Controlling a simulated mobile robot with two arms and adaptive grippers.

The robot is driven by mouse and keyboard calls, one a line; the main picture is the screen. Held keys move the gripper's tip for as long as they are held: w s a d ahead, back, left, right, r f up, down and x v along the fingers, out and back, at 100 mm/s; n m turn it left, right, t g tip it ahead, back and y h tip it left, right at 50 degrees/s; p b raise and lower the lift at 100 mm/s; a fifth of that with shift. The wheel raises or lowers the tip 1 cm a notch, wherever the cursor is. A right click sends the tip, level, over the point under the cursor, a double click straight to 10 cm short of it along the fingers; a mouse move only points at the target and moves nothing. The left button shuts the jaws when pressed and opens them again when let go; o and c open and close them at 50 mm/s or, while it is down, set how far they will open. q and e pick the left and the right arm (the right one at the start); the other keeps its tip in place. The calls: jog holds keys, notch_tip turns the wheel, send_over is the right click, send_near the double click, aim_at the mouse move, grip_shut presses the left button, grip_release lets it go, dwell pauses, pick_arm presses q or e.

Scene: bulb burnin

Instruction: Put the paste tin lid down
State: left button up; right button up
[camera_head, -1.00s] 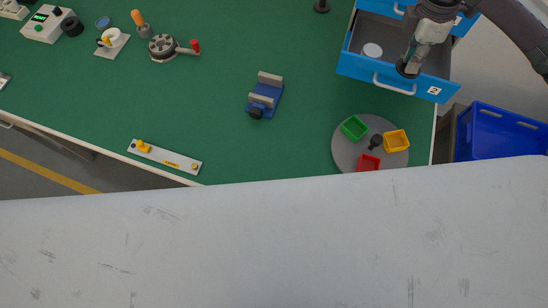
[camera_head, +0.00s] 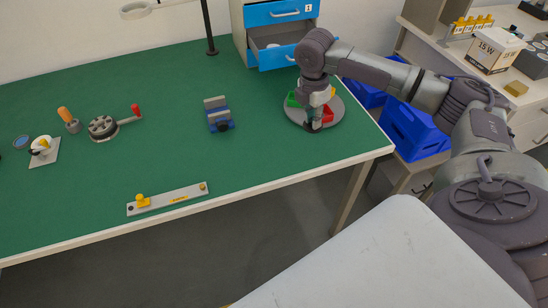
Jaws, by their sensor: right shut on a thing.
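My right gripper (camera_head: 313,124) points down over the round grey turntable tray (camera_head: 335,111) at the right end of the green bench. It is shut on a small dark thing at its tip, taken as the paste tin lid; the fingers hide most of it. The tip is low, beside the red bin (camera_head: 327,114), and I cannot tell whether it touches the tray. A green bin (camera_head: 292,100) shows left of the gripper. The yellow bin is mostly hidden behind it. My left gripper is not in view.
An open drawer (camera_head: 276,57) in the blue-fronted cabinet stands behind the tray, with a pale thing inside. A blue vise-like fixture (camera_head: 219,115) stands left of the tray. A lamp post (camera_head: 208,28) rises at the back. Blue crates (camera_head: 415,128) stand right.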

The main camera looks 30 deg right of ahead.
send_over(278, 155)
jog(key=s+d, duration=0.1)
jog(key=d, duration=0.2)
notch_tip(278, 155, down, 4)
jog(key=shift+r+p, duration=0.1)
jog(key=shift+p, duration=0.35)
jog(key=a+f, duration=0.1)
jog(key=w+a+f, duration=0.1)
jog(key=a, duration=0.1)
jog(key=shift+a, duration=0.2)
jog(key=shift+a+f, duration=0.1)
jog(key=shift+f, duration=0.1)
notch_tip(278, 155, down, 3)
jog(key=shift+f+p, duration=0.2)
jog(key=shift+p, duration=0.3)
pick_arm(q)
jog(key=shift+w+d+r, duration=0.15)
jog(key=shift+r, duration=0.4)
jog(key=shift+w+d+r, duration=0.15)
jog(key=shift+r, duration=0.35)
pick_arm(e)
jog(key=shift+f, duration=0.25)
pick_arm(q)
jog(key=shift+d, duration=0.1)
pick_arm(e)
jog(key=shift+f, duration=0.1)
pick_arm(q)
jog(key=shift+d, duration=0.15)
pick_arm(e)
jog(key=o, duration=0.7)
